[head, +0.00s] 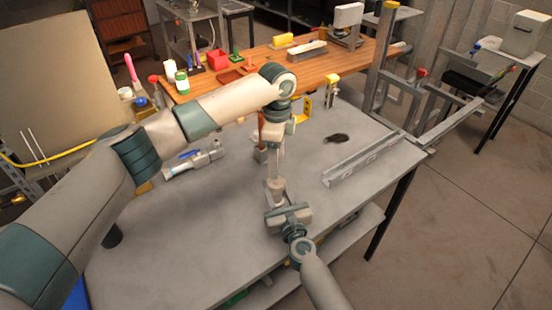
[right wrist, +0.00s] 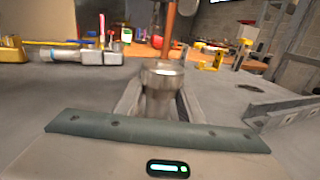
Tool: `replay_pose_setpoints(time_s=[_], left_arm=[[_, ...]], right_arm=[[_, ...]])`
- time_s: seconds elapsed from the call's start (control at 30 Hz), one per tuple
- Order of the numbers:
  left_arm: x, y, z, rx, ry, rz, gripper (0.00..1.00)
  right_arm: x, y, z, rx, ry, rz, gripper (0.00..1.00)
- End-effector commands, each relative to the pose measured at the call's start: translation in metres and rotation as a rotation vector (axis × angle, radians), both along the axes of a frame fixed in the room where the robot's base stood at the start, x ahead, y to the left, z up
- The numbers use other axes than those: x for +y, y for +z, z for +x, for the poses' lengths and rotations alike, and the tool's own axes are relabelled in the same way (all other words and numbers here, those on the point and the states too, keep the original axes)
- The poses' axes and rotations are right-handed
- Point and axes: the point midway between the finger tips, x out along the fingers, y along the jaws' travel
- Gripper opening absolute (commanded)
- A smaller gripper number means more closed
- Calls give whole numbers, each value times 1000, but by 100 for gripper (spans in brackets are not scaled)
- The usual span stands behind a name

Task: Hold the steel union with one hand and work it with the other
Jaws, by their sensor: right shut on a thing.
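The steel union (right wrist: 162,80) is a round, shiny metal piece in the middle of the right wrist view. My right gripper (head: 274,198) comes in from the lower right of the head view and is shut on the union, with a finger on each side of it. In the head view the union is small and partly hidden by the grippers. My left arm reaches across from the left and bends down. My left gripper (head: 275,158) points down just above the right one. Its fingers are too small to tell whether they are open, shut or touching the union.
The grey table (head: 190,235) has free room at its front left. A valve fitting (head: 195,158) lies to the left, a metal angle bar (head: 362,160) to the right, and a dark lump (head: 337,138) behind it. A copper pipe (right wrist: 169,28) stands beyond the union. A wooden bench (head: 345,57) is behind.

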Motion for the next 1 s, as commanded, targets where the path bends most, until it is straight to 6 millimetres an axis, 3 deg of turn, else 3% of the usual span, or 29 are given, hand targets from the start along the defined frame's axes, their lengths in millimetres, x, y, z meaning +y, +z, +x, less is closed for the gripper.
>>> replay_pose_setpoints(time_s=[1.0], left_arm=[[1,1,0,-1,-1538,4,56]], right_arm=[[0,-1,0,1,0,0,0]])
